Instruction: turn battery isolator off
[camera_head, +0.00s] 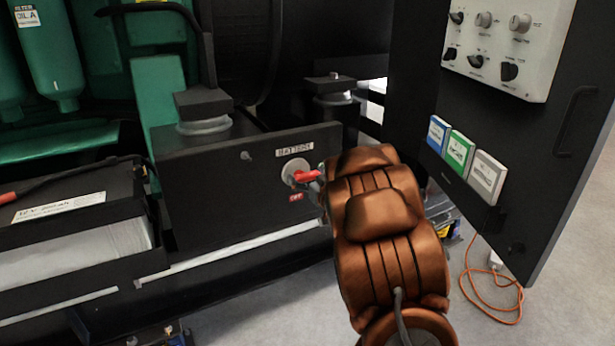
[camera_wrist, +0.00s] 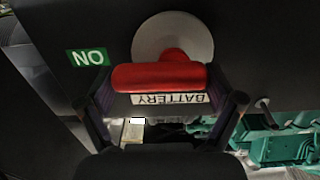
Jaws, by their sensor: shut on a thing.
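The battery isolator has a red handle (camera_head: 307,176) on a round grey disc (camera_head: 290,167), set in a black panel under a BATTERY label (camera_head: 295,150). A red OFF label (camera_head: 296,197) is below the disc. In the wrist view, which is upside down, the red handle (camera_wrist: 158,77) lies crosswise, its left end towards a green ON label (camera_wrist: 87,57). In the head view my copper-coloured gripper and wrist cover that side. My gripper (camera_wrist: 160,88) is shut on the red handle, a finger at each end. Its fingertips are mostly hidden in the head view.
A black-topped battery box (camera_head: 75,200) is at left. Green engine parts (camera_head: 55,55) are behind. An orange cable (camera_head: 490,300) lies on the floor.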

